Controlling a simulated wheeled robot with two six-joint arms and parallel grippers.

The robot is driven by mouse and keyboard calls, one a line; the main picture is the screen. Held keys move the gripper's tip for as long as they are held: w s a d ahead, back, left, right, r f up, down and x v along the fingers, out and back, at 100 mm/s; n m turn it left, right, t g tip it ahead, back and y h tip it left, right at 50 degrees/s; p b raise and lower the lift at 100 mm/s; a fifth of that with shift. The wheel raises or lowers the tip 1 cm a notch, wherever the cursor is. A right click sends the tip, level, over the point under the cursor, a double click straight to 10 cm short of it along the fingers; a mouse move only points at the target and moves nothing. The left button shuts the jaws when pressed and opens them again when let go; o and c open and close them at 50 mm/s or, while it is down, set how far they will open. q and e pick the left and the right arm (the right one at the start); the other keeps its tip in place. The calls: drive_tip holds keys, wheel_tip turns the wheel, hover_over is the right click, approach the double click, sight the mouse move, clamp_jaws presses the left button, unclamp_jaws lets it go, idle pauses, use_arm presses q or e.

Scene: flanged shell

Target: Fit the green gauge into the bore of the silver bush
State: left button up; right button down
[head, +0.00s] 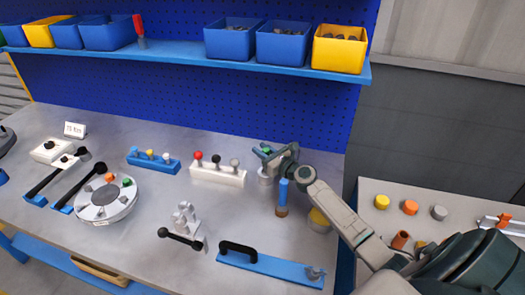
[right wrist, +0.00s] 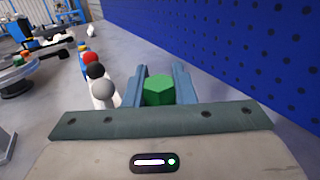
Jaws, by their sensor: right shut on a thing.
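My right gripper (head: 264,152) reaches over the bench from the right in the head view. A little of the green gauge (head: 267,150) also shows between the fingers in the head view. The silver bush (head: 265,180) stands on the bench directly below the gripper, partly covered by it. Its bore is hidden, and I cannot tell whether the gauge's lower end is in it. My left gripper is not in view.
A blue-handled upright tool (head: 283,195) stands close in front of the bush. A white block with red, black and grey knobs (head: 218,176) is to its left. The blue pegboard (head: 250,110) rises behind. A blue plate with a black handle (head: 270,267) lies at the front.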

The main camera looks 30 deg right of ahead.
drive_tip(key=shift+f+b, duration=1.15)
drive_tip(key=shift+f, duration=0.15)
drive_tip(key=c, duration=1.1)
unclamp_jaws()
drive_tip(key=shift+r, duration=0.1)
